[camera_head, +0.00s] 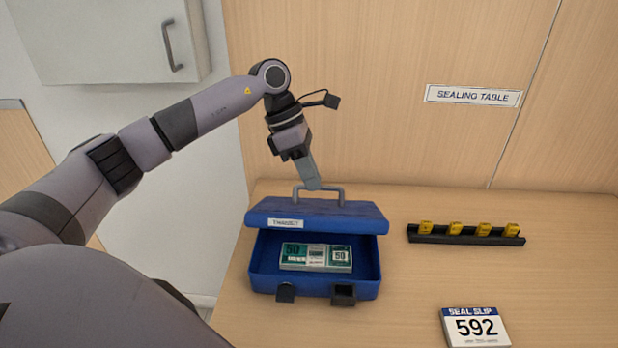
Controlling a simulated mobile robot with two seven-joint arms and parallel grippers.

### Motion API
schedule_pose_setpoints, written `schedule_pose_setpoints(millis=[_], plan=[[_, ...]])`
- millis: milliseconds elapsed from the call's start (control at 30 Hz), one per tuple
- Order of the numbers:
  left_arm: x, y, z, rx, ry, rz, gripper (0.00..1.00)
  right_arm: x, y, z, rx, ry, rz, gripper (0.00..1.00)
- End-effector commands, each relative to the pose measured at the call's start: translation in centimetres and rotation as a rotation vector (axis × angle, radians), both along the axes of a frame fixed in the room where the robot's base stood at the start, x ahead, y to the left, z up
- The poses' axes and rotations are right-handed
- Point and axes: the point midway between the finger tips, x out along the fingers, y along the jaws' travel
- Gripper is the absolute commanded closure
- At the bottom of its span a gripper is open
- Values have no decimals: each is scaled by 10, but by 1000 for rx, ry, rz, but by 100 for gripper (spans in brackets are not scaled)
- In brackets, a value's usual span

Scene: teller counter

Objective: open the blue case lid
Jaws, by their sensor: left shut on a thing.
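The blue case (264,278) stands on the table with its blue lid (345,216) raised at the back, so the inside shows. The lid carries a small white label and a grey handle (342,194) on its top. A green and white banknote bundle (314,257) lies inside the case. Two dark latches sit on the case's front wall. My left gripper (312,184) points down at the lid from behind and above, shut on the grey handle. My right gripper is not in view.
A black rack (466,237) with several yellow pieces stands right of the case. A seal slip card (476,327) reading 592 lies at the front right. A wood panel with a "SEALING TABLE" sign (473,95) rises behind. The table between case and rack is clear.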

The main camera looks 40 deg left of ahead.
Motion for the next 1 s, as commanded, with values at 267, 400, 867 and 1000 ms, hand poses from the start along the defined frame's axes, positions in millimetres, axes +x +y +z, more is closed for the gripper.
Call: schedule_pose_setpoints(millis=[267,400,867,1000], plan=[[20,13,3,6,-5,5,100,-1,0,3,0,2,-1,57],[25,16,2,7,-3,6,100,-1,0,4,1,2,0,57],[28,19,-1,11,3,5,100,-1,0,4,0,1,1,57],[27,19,-2,11,6,3,100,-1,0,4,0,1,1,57]])
